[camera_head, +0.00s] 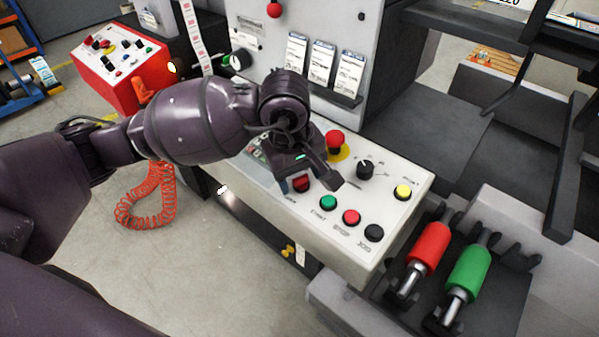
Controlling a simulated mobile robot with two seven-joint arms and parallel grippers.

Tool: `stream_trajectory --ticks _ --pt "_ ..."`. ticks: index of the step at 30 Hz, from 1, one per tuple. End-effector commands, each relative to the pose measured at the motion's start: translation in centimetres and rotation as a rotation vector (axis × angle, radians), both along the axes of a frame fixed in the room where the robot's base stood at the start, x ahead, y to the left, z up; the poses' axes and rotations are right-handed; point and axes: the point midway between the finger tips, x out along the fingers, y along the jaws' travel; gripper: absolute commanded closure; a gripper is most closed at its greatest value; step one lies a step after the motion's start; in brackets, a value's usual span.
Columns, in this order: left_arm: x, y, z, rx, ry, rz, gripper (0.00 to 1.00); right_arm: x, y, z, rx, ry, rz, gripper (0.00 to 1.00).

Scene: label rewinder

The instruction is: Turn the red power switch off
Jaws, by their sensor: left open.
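A white control panel (405,185) runs across the middle. A dark red switch (301,183) sits on its near left part, and the small lettering by it is too blurred to read. My left gripper (312,180) is open just above this switch, with one finger on each side of it in the picture. Whether it touches the switch, and which way the switch is set, I cannot tell. Part of the panel is hidden behind my left gripper and wrist. My right gripper is not in view.
A red mushroom button (335,140) on a yellow disc stands close behind the gripper. Green (328,202), red (351,217) and black (374,233) buttons line the front. Red (429,248) and green (469,273) rollers lie right.

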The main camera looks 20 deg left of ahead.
Motion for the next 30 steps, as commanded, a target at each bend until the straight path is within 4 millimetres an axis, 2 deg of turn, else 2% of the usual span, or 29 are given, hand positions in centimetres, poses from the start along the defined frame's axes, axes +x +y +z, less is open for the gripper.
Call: stream_trajectory --ticks 4,14,23,30 --pt "0.0 -0.01 0.02 0.0 0.0 0.0 0.4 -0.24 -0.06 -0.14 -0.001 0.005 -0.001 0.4" --pt "0.0 -0.01 0.04 0.0 0.0 0.0 0.9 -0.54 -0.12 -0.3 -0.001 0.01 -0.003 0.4" --pt "-0.01 0.01 0.09 -0.006 0.002 0.039 0.9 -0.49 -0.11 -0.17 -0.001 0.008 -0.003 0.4" --pt "-0.02 0.01 0.2 -0.026 0.007 0.176 0.9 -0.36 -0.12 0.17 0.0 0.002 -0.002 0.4"
